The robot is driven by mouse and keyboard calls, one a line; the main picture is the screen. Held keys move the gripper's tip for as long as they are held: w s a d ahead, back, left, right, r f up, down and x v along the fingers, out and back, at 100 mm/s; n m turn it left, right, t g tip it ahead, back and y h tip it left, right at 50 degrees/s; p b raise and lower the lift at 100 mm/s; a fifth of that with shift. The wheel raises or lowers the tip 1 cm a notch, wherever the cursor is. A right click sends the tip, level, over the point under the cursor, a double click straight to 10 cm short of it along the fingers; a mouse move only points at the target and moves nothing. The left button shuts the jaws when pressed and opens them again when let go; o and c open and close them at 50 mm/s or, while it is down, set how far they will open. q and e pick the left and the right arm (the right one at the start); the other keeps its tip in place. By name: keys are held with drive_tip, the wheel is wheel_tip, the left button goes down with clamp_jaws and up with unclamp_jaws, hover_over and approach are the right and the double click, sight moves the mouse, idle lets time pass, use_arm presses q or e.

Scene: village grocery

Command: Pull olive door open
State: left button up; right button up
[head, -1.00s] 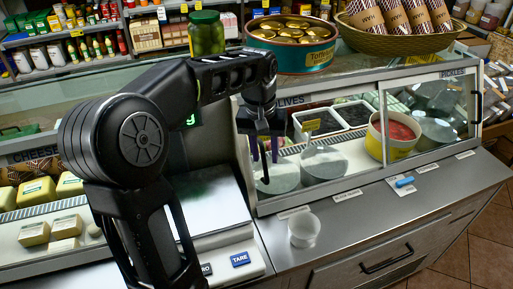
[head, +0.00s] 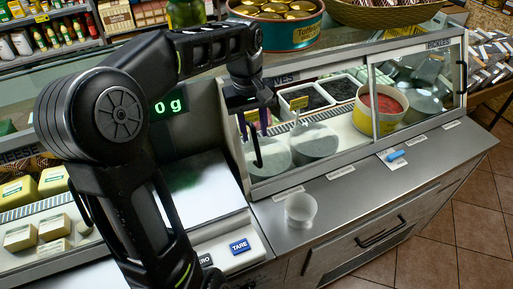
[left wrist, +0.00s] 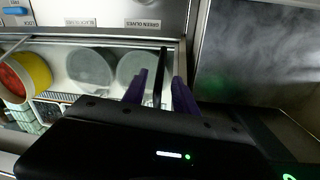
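The olive door (head: 330,138) is the left glass pane of the counter display case, under the OLIVES sign. It looks closed. Its black upright bar handle (head: 258,152) is at the pane's left end and also shows in the left wrist view (left wrist: 159,75). My left gripper (head: 254,122) is at the handle's upper part. In the left wrist view its purple fingers (left wrist: 158,90) stand apart, one on each side of the handle, with gaps visible. Part of the handle is hidden behind the gripper. My right gripper is not in view.
A blue item (head: 397,155) lies farther right. A scale with a TARE button (head: 240,246) is to the left.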

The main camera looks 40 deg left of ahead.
sight(256, 145)
use_arm(q)
drive_tip(key=f, duration=0.5)
drive_tip(key=f+p, duration=0.1)
drive_tip(key=f, duration=0.1)
drive_tip(key=shift+w+d+f, duration=0.2)
drive_tip(key=shift+w+f, duration=0.05)
drive_tip(key=shift+f, duration=0.05)
drive_tip(key=shift+c, duration=0.2)
clamp_jaws()
idle(0.9)
